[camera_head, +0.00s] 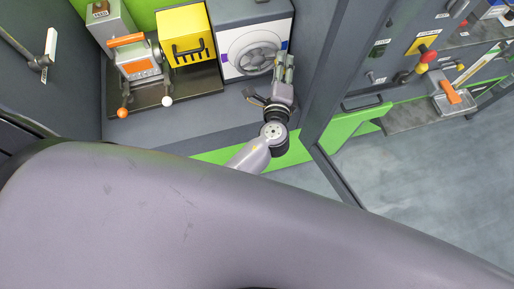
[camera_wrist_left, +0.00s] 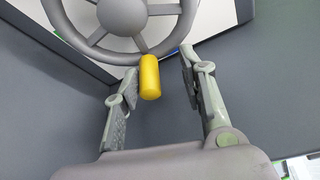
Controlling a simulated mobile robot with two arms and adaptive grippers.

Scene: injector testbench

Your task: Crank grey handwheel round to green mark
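The grey handwheel (camera_head: 254,58) is mounted on a white panel (camera_head: 232,38) at the back of the bench. In the left wrist view its rim and spokes (camera_wrist_left: 122,18) fill the upper left. Its yellow crank knob (camera_wrist_left: 150,77) points toward my left gripper (camera_wrist_left: 158,88). The gripper is open, with the knob between its two fingers near their tips and a gap visible on the right side. In the head view my left gripper (camera_head: 284,68) is at the wheel's right edge, and the knob cannot be made out. I cannot clearly identify the green mark. My right gripper is out of view.
Left of the panel stand a yellow box (camera_head: 184,35) with a black handle and a grey device (camera_head: 137,60) with an orange handle. A grey wall (camera_head: 318,65) is close on the right of the gripper. The bench front (camera_head: 215,116) is clear.

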